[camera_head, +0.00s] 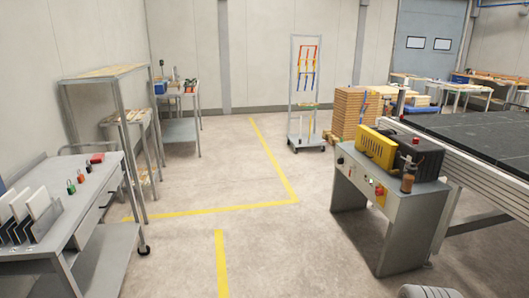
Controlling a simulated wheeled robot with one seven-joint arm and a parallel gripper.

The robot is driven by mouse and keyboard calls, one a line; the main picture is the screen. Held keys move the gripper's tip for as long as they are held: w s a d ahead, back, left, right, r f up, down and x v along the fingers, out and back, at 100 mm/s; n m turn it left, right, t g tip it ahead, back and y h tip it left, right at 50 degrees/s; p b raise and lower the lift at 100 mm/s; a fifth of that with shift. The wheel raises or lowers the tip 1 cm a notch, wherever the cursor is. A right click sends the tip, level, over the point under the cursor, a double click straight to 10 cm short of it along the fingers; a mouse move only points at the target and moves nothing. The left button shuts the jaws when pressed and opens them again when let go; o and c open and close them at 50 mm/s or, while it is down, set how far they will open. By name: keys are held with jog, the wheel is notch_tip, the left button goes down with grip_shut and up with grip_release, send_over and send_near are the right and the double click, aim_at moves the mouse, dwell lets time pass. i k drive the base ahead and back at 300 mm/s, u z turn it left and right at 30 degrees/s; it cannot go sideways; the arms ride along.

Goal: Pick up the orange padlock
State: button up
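The orange padlock (81,178) is small and stands on top of the grey workbench (98,190) at the left. It is in a short row between a green padlock (71,187) in front and another small greenish padlock (88,168) behind. It is too small to make out its shackle clearly. My gripper is not recognisable in this view. A pale rounded part at the bottom right edge may be mine, but I cannot tell.
A red object (97,158) lies behind the padlocks. White panels in a rack (25,222) stand at the bench's near end. The coater machine (400,195) stands right. The middle floor (245,185) is clear.

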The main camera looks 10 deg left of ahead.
aim_at(80, 177)
jog(key=u, duration=0.35)
jog(key=i, duration=2.25)
jog(key=u, duration=1.55)
jog(key=i, duration=1.2)
jog(key=u, duration=1.5)
jog(key=i, duration=0.5)
jog(key=u, duration=0.35)
